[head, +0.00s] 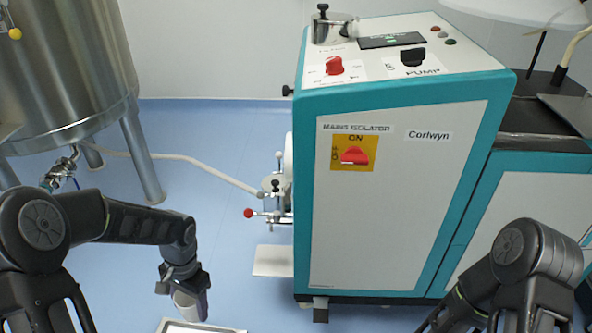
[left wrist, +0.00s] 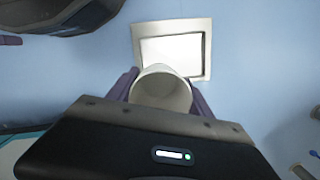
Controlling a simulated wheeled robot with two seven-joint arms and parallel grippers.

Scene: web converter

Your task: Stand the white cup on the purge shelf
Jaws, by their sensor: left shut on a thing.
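The white cup (head: 187,305) is held in my left gripper (head: 188,292), low at the bottom left of the head view. In the left wrist view, the open mouth of the cup (left wrist: 161,91) sits between the two purple fingers, which are shut on it. A flat white plate (head: 272,261), which looks like the purge shelf, sticks out at the lower left of the teal and white machine. It is empty, and the cup is apart from it, to its left and nearer me. My right arm shows at the bottom right, but its gripper is out of view.
A shallow pale tray (head: 190,328) lies just below the cup; it also shows in the left wrist view (left wrist: 203,28). A valve with a red knob (head: 248,213) and a hose stand above the plate. A steel tank (head: 75,70) is at left. Blue floor between is clear.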

